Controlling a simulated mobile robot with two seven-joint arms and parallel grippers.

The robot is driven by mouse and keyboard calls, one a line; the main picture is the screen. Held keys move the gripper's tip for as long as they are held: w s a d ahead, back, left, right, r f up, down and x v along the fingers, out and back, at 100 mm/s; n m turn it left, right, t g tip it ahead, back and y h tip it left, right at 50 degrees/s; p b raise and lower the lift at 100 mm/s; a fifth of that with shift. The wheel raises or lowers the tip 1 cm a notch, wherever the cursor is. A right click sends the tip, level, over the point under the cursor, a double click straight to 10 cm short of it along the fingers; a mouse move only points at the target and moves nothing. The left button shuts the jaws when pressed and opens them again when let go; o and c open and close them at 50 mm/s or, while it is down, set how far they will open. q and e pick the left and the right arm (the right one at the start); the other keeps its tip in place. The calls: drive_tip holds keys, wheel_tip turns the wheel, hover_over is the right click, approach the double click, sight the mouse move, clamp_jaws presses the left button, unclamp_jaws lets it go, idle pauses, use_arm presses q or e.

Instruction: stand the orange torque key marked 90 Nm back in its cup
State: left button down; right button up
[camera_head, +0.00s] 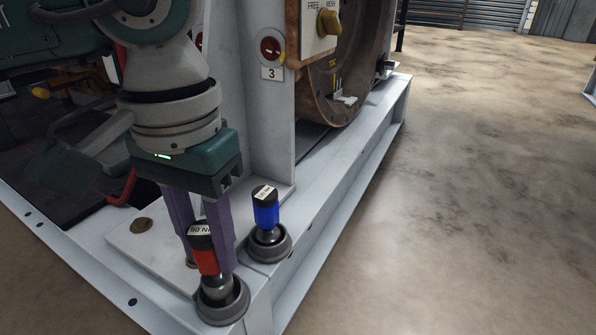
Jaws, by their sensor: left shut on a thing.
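The orange-red torque key (206,262) has a black top with a white label reading 90 N, the rest cut off. It stands slightly tilted, its grey lower end inside the dark round cup (235,309) at the front corner of the pale frame. My left gripper (212,262) points down with its purple fingers around the key, shut on it. The key hides part of the fingers. My right gripper is not in view.
A blue key (266,212) stands in a second cup (284,247) just behind and to the right. An upright pale post (268,120) with a red button and a number 3 plate rises behind. The floor (480,200) at right is clear.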

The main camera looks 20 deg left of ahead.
use_arm(q)
drive_tip(key=shift+f, duration=1.25)
idle(0.5)
drive_tip(key=shift+c, duration=2.2)
unclamp_jaws()
drive_tip(key=shift+r, duration=0.1)
